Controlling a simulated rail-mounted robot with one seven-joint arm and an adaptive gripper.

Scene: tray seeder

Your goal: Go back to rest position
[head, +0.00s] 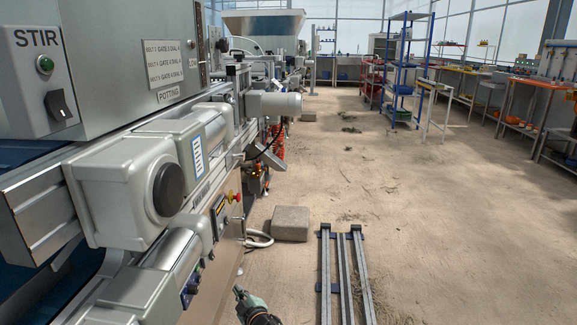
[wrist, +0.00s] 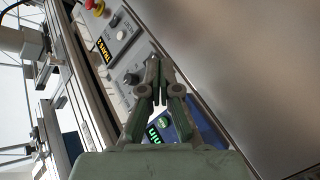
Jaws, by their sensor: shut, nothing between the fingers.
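My gripper (wrist: 153,66) is in the middle of the wrist view, its two fingers brought together with nothing between them. In the head view my gripper (head: 238,290) shows at the bottom edge, low beside the machine's lower side. Behind the fingers in the wrist view is a grey control panel (wrist: 122,38) with knobs and a yellow label. I cannot tell whether the fingers touch the panel.
The seeder machine (head: 125,190) fills the left of the head view, with a STIR switch box (head: 40,80). Floor rails (head: 326,270) run ahead, with a concrete block (head: 290,223) beside them. A blue shelf rack (head: 405,70) and benches stand at the right.

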